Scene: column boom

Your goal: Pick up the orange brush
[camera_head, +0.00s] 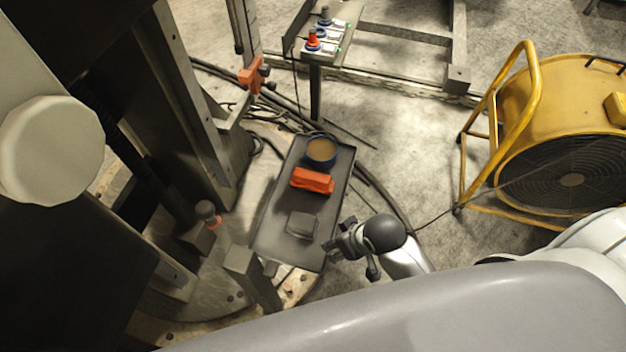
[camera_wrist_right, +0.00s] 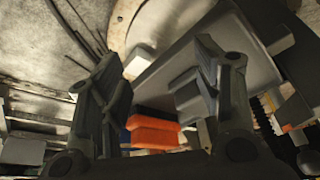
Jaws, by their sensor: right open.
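The orange brush (camera_head: 312,180) lies on a dark tray (camera_head: 266,232), between a round tin and a grey block. It also shows in the right wrist view (camera_wrist_right: 152,130), low in the picture and between the fingers. There its lower part is cut off by the gripper body. My right gripper (camera_head: 337,244) is at the tray's right edge near its front end, beside the grey block and apart from the brush. In the right wrist view its two fingers (camera_wrist_right: 158,85) stand wide apart with nothing between the tips. My left gripper is not in view.
A blue-rimmed round tin (camera_head: 320,152) and a grey block (camera_head: 302,225) share the tray. A steel column structure (camera_head: 190,100) stands close on the left. A control box with buttons (camera_head: 322,45) is behind. A yellow fan (camera_head: 550,130) stands right. Cables lie around the tray.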

